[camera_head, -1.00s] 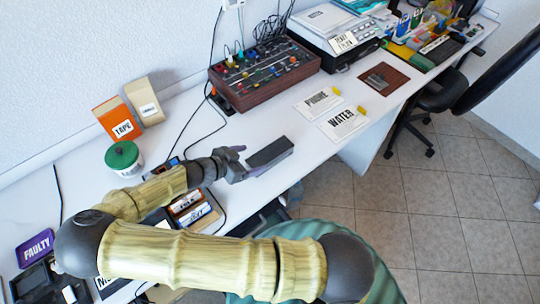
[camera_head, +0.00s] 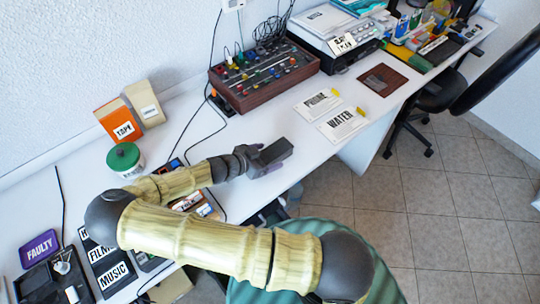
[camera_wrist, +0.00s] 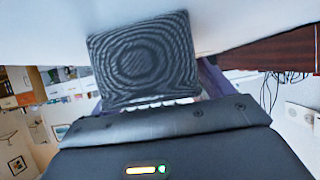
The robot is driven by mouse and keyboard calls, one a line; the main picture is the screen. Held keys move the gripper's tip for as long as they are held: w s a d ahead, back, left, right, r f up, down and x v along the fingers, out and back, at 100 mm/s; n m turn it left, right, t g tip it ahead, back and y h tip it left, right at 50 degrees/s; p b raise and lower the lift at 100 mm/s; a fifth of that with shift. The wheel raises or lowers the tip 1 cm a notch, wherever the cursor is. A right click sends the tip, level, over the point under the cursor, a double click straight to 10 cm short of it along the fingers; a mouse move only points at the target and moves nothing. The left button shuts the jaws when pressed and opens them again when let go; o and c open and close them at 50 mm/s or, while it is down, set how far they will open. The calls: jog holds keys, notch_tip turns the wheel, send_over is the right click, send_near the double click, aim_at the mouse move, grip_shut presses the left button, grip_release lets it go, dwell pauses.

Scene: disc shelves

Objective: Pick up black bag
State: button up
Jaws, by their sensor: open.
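A dark grey box-like object (camera_head: 276,151) lies at the front edge of the white table; it may be the black bag, but no label shows. My gripper (camera_head: 262,160) is at its left end, with a purple finger along its near side. The jaws are open, and the other finger is mostly hidden. In the wrist view, the object's ribbed dark face (camera_wrist: 143,55) fills the upper middle, just beyond the gripper. A purple finger (camera_wrist: 212,76) shows at its right. Whether the fingers touch it cannot be told.
A brown control box with knobs (camera_head: 262,77) stands behind, with cables beside it. White PHONE (camera_head: 318,104) and WATER (camera_head: 342,124) cards lie to the right. A green-lidded jar (camera_head: 124,158) and an orange TAPE box (camera_head: 118,122) stand at the left. The table's front edge is close.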

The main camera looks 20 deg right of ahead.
aim_at(266, 156)
jog(key=shift+w+d+f, duration=0.1)
jog(key=shift+c, duration=0.4)
jog(key=c, duration=1.2)
notch_tip(266, 156, up, 10)
jog(key=shift+r, duration=0.1)
